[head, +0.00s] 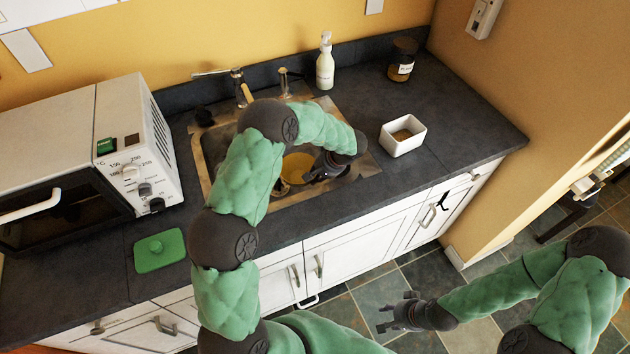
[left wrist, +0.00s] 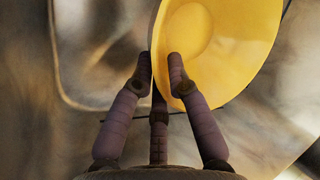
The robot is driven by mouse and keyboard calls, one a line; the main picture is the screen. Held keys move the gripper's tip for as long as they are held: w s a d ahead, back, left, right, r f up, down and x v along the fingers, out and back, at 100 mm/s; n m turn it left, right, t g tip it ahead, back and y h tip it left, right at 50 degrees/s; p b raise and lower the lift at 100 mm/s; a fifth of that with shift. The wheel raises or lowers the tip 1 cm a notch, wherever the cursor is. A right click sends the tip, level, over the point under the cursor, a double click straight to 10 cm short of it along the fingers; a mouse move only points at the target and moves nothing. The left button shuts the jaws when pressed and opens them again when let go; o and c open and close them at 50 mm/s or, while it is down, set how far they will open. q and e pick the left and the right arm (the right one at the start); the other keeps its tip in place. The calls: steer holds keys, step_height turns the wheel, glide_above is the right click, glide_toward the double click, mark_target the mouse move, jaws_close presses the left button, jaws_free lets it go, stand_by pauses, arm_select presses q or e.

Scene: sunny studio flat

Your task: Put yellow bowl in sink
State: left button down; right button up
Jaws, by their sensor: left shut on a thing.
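The yellow bowl (head: 296,168) is inside the outline of the metal sink (head: 212,150) in the head view, partly hidden by my left arm and gripper. My left gripper (head: 318,172) is shut on the bowl's rim. In the left wrist view, the fingers (left wrist: 162,68) pinch the rim of the bowl (left wrist: 225,40), which is tilted, with the blurred metal basin behind it. I cannot tell whether the bowl touches the sink floor. My right gripper (head: 392,314) is open and empty, low over the floor in front of the cabinets.
A faucet (head: 240,88) and a white soap bottle (head: 325,62) stand behind the sink. A white square bowl (head: 402,136) and a dark jar (head: 402,60) are to its right.

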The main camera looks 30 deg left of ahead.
arm_select(q)
steer(key=shift+f, duration=0.6)
steer(key=shift+f+p, duration=0.2)
steer(key=shift+p, duration=0.2)
steer(key=shift+f+p, duration=0.3)
steer(key=shift+f, duration=0.05)
steer(key=c, duration=1.2)
jaws_free()
